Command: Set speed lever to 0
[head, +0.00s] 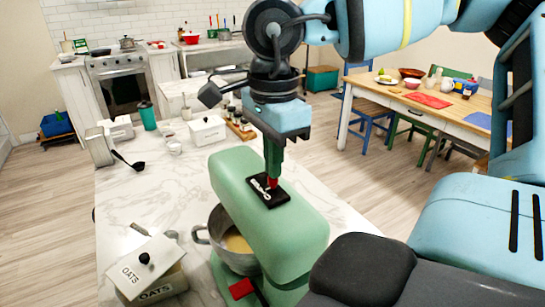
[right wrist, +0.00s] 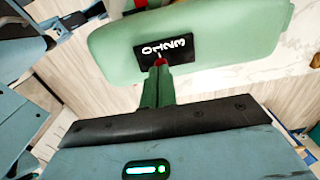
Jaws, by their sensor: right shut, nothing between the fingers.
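The green stand mixer (head: 300,225) stands on the marble counter, its head over a metal bowl (head: 225,243). A black speed panel (head: 265,201) with white digits 0 to 3 is on top of the mixer head; it also shows in the right wrist view (right wrist: 178,54). My right gripper (head: 272,182) points down at the panel, its green fingers shut and empty. In the right wrist view its tip (right wrist: 161,62) is at the panel's edge, below the low digits. Red shows there; whether it is fingertip or lever knob, and whether they touch, I cannot tell. The lever's setting is unclear. My left gripper is out of view.
An oats canister (head: 165,288) with a tilted lid (head: 145,268) stands left of the bowl. A red-ended lever (head: 241,288) is low on the mixer. White boxes, a black ladle (head: 128,160) and a green tumbler (head: 147,115) are farther back. Counter left of the mixer is partly clear.

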